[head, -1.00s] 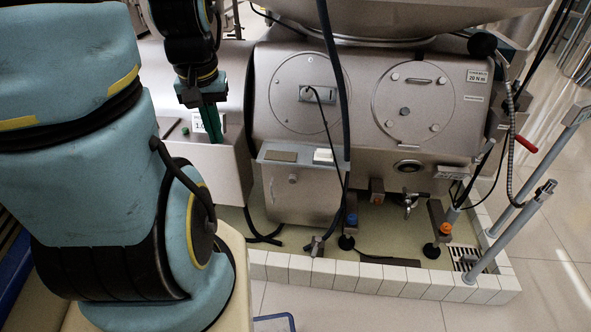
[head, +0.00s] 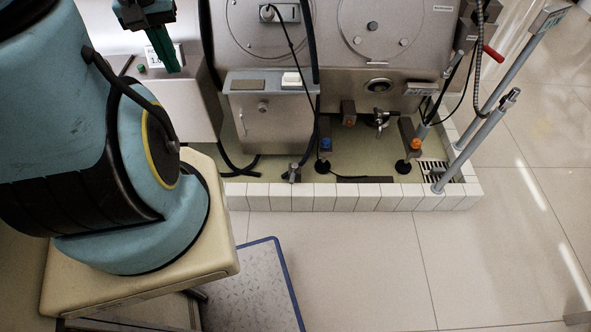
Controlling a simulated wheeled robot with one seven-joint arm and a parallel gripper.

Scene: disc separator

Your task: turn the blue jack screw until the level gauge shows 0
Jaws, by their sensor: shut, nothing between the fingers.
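The blue jack screw (head: 326,143) is a small blue knob above a round black foot, low at the front of the steel machine in the head view. My gripper (head: 173,68) has green fingers pointing down and is shut and empty. It is at the upper left, well apart from the blue screw, and in the picture lies over the grey box left of the machine. A round sight port (head: 377,85) is on the machine's front. I cannot pick out the level gauge or its reading for certain.
An orange-topped foot (head: 416,143) stands right of the blue screw. A low white tiled kerb (head: 330,197) borders the machine's floor area. Grey posts (head: 480,137) rise at the right. A blue-edged metal plate (head: 255,290) lies in front. The tiled floor at right is clear.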

